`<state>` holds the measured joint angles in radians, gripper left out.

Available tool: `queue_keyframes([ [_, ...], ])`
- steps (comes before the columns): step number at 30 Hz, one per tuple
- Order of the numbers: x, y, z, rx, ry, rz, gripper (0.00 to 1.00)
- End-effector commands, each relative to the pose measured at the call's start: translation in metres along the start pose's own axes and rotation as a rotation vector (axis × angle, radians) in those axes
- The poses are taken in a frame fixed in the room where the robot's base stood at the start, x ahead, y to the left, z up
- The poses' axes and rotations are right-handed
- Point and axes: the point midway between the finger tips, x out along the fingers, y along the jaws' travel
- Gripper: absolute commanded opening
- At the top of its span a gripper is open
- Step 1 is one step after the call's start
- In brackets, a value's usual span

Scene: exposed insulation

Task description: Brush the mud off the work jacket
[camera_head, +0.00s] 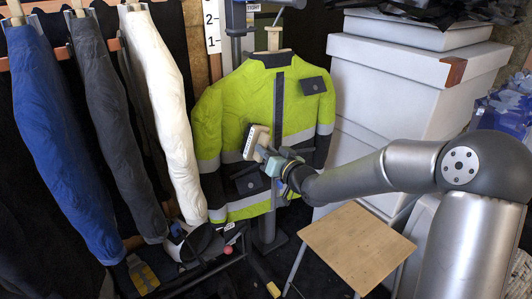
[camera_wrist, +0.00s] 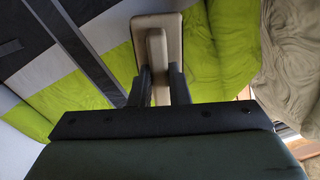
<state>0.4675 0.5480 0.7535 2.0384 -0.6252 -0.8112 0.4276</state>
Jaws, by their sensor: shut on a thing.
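The work jacket (camera_head: 253,95) is yellow-green with grey bands and dark lower panels, and hangs upright on a stand. It also shows in the wrist view (camera_wrist: 202,85). My gripper (camera_head: 276,163) is in front of the jacket's lower left front. It is shut on a brush (camera_head: 257,142) with a pale back and handle, which also shows between my fingers in the wrist view (camera_wrist: 158,45). The brush is at the jacket front; I cannot tell whether its bristles touch the cloth. No clear mud patch can be made out. My arm hides part of the jacket's lower right.
White boxes (camera_head: 400,95) stand at the right. A wooden stool (camera_head: 355,245) is in front of them. A low rack (camera_head: 205,265) with shoes is at lower left.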

Motion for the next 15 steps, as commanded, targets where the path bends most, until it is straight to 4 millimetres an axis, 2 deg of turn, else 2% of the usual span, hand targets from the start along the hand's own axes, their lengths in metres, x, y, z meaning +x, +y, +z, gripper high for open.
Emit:
queue_keyframes([
  [1,0.001,-0.004,-0.009,-0.002,0.002,-0.002,0.0],
  [3,0.001,-0.006,-0.015,-0.002,0.002,-0.002,0.0],
  [10,0.002,-0.009,-0.021,-0.001,0.004,-0.004,0.0],
  [15,0.001,-0.014,-0.034,-0.003,0.005,-0.004,0.0],
])
